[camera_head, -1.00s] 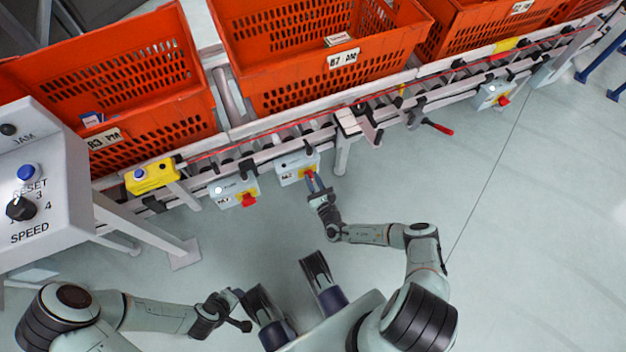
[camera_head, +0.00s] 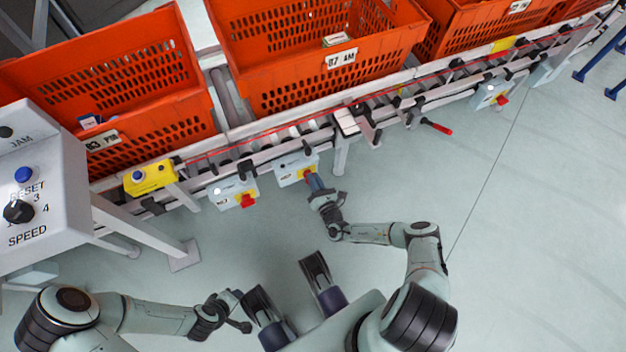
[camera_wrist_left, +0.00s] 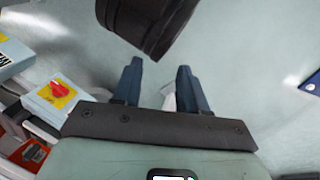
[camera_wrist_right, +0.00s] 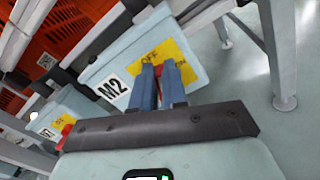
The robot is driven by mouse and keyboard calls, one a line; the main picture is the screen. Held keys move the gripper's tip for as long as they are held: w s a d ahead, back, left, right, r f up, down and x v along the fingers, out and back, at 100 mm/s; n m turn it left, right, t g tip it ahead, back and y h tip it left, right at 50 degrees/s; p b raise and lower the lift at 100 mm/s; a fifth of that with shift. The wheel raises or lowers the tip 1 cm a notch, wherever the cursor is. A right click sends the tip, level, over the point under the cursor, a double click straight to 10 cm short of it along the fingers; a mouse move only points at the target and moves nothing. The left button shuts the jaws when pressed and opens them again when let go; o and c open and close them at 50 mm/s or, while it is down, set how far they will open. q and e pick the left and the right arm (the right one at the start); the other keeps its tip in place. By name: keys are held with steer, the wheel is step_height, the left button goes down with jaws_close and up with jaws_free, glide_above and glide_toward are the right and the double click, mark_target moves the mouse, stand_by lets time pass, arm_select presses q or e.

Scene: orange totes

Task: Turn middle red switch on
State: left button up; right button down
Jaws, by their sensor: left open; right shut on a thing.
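The middle switch box, marked M2 (camera_head: 291,173), hangs under the conveyor rail; its label and yellow plate also show in the right wrist view (camera_wrist_right: 122,72). My right gripper (camera_head: 313,178) is at the front of this box, its fingers shut on the red switch. My left gripper (camera_wrist_left: 160,68) is open and empty, low and away from the boxes.
A similar box with a red switch (camera_head: 247,201) hangs just to the left, and another box (camera_head: 487,96) far right. A yellow button box (camera_head: 152,178) and a grey control panel (camera_head: 38,185) stand further left. Orange totes (camera_head: 320,60) sit on the conveyor. The floor in front is clear.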

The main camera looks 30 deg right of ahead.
steer(key=m, duration=0.3)
steer(key=m+b, duration=0.1)
steer(key=shift+s+d+f+m, duration=0.1)
steer(key=shift+d+f+m, duration=0.25)
steer(key=shift+m, duration=0.05)
steer(key=m, duration=0.2)
steer(key=m+b, duration=0.1)
steer(key=m, duration=0.1)
steer(key=shift+d+f, duration=0.2)
steer(key=shift+f, duration=0.2)
arm_select(q)
steer(key=shift+n+y, duration=0.3)
steer(key=shift+w+a+f+b, duration=0.15)
steer(key=shift+a+f+b, duration=0.2)
steer(key=shift+f, duration=0.55)
steer(key=shift+w+a+f+b, duration=0.1)
steer(key=shift+a+f+b, duration=0.25)
steer(key=shift+f, duration=0.55)
steer(key=shift+w+a+f+b, duration=0.2)
steer(key=shift+a+f, duration=0.3)
steer(key=shift+f, duration=0.4)
arm_select(e)
steer(key=shift+f+m, duration=0.15)
steer(key=shift+m, duration=0.95)
steer(key=shift+f+m, duration=0.15)
steer(key=shift+m, duration=0.95)
arm_select(q)
steer(key=shift+s, duration=0.1)
